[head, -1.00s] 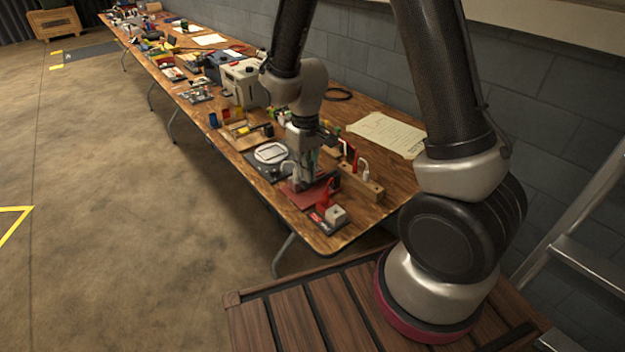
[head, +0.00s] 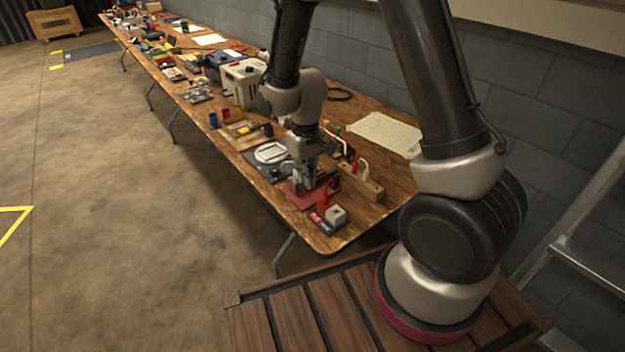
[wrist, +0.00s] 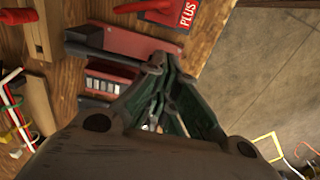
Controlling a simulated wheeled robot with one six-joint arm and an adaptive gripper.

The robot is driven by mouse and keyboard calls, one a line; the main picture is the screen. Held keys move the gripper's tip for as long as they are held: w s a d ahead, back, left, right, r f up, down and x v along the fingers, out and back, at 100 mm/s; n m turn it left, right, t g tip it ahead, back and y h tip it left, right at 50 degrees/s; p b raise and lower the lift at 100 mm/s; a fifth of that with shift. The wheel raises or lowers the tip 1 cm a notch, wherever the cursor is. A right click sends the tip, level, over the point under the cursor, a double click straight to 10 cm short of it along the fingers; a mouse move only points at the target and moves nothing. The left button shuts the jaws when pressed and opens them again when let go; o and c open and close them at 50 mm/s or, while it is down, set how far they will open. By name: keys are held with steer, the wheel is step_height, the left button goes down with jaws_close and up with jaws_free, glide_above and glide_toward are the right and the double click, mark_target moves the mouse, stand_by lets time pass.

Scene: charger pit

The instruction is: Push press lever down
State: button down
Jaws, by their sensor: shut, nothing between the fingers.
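A dark red flat device (wrist: 140,44) with a black bar-like part (wrist: 88,36) at its left end lies on the table in the wrist view. It looks like the press, but I cannot tell for sure which part is its lever. In the head view the dark red base (head: 291,200) shows near the table's close end, partly behind my gripper (head: 304,186). In the wrist view my gripper (wrist: 160,64) is shut and empty, its fingertips over the right part of the red device. I cannot tell whether they touch it.
A red upright handle (head: 324,200) and a small grey box (head: 336,214) stand close by on the right. A wooden block (head: 362,182) with hooked cords is behind them. The long table (head: 345,237) is crowded further back.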

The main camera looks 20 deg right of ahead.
steer(key=shift+f, duration=1.75)
stand_by(0.3)
steer(key=shift+r, duration=4.35)
steer(key=shift+s, duration=0.1)
steer(key=s+d+r+m+t, duration=0.1)
steer(key=s+d+r+t, duration=0.1)
steer(key=s+d+r, duration=0.5)
steer(key=s+d+r+m+t, duration=0.2)
steer(key=s+d+r, duration=0.6)
steer(key=r, duration=0.8)
steer(key=s, duration=0.3)
steer(key=shift+s+m, duration=0.3)
steer(key=shift+s, duration=0.1)
